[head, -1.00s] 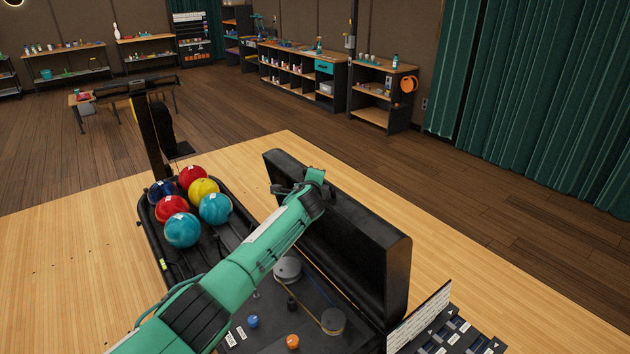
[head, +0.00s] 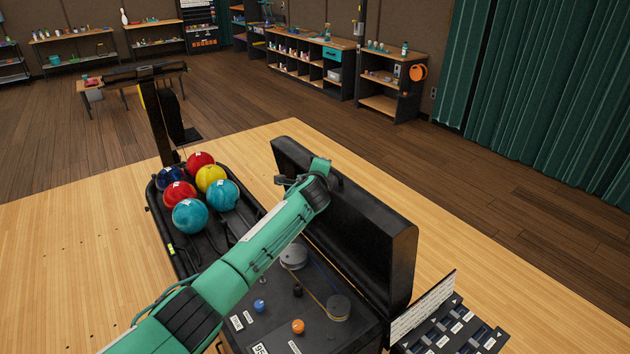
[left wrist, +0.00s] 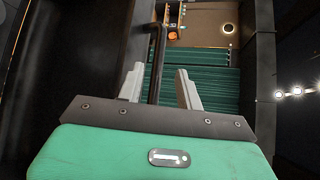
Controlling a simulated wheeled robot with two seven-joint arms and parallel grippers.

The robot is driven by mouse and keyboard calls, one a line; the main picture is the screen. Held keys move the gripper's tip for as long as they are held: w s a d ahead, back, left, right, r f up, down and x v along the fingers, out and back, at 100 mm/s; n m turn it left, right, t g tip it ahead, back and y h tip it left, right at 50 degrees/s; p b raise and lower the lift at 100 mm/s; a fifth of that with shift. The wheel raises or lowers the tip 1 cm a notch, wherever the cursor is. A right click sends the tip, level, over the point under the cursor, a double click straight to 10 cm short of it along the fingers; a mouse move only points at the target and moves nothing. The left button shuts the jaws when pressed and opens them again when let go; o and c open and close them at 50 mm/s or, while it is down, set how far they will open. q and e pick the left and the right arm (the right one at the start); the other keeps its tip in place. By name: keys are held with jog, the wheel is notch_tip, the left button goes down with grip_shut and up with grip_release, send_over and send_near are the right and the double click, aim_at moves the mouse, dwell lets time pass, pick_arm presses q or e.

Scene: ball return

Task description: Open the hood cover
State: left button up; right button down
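The black hood cover (head: 375,235) stands raised on edge along the right side of the ball return, with the machinery under it exposed. My left arm reaches across the machine to the hood's inner face. My left gripper (left wrist: 160,85) has its two pale fingers apart in the left wrist view. In the head view the fingers are mostly hidden by the wrist against the dark hood. My right gripper is not in view.
Several coloured balls lie in the black ball tray (head: 225,250) left of the hood. Pulleys, a belt and an orange knob (head: 298,327) sit in the exposed bay below my left arm. A panel with labelled switches (head: 455,335) stands at lower right. Wooden floor surrounds the machine.

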pick_arm(q)
jog(key=b+v, duration=0.2)
jog(key=v, duration=0.8)
jog(key=shift+s+a+b, duration=0.2)
jog(key=shift+s+b, duration=0.1)
jog(key=shift+b, duration=0.05)
jog(key=shift+r, duration=0.15)
